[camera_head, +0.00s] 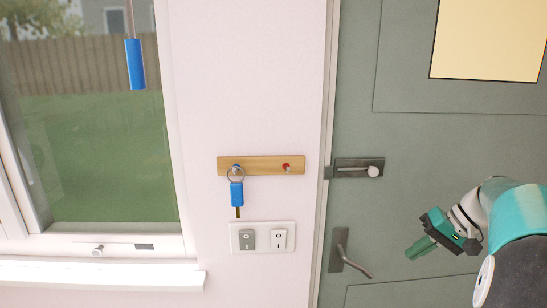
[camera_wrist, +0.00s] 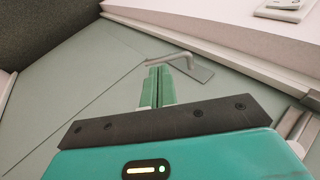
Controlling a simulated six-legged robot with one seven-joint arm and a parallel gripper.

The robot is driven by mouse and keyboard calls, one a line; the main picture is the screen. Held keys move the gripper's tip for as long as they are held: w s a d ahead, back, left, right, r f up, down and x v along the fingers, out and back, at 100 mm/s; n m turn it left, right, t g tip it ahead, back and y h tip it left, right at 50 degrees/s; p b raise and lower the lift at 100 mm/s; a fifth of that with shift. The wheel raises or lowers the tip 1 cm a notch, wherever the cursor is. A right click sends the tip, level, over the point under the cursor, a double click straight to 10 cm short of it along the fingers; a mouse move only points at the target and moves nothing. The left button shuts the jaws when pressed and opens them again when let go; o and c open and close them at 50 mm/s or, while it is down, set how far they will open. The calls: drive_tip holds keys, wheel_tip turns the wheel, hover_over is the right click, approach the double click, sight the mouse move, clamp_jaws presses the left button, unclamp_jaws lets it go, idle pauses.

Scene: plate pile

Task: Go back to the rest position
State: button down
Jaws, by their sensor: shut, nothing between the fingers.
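My gripper (camera_head: 421,247) is at the lower right in the head view, in front of the grey-green door (camera_head: 415,130). Its green fingers are shut together with nothing between them. In the wrist view the fingers (camera_wrist: 158,84) point up toward the door handle (camera_wrist: 172,61), which appears beyond their tips. The head view shows the same lever handle (camera_head: 345,252) to the left of my gripper, with a gap between them. How far my gripper is from the door surface is hard to tell.
A wooden key rack (camera_head: 260,165) with a blue-tagged key (camera_head: 237,192) hangs on the pink wall above a switch plate (camera_head: 262,238). A sliding bolt (camera_head: 357,168) sits above the handle. A window (camera_head: 90,130) is at left, with a blue pull (camera_head: 135,64) hanging before it.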

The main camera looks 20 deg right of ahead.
drive_tip(key=s+a+r+n+g+h, duration=0.1)
drive_tip(key=a+g+h, duration=0.15)
drive_tip(key=a, duration=1.45)
drive_tip(key=s+a+f+n+t+h, duration=0.3)
drive_tip(key=s+a, duration=0.7)
drive_tip(key=a, duration=0.4)
drive_tip(key=shift+s+f+t, duration=0.15)
drive_tip(key=shift+f+t, duration=0.2)
drive_tip(key=shift+h, duration=0.25)
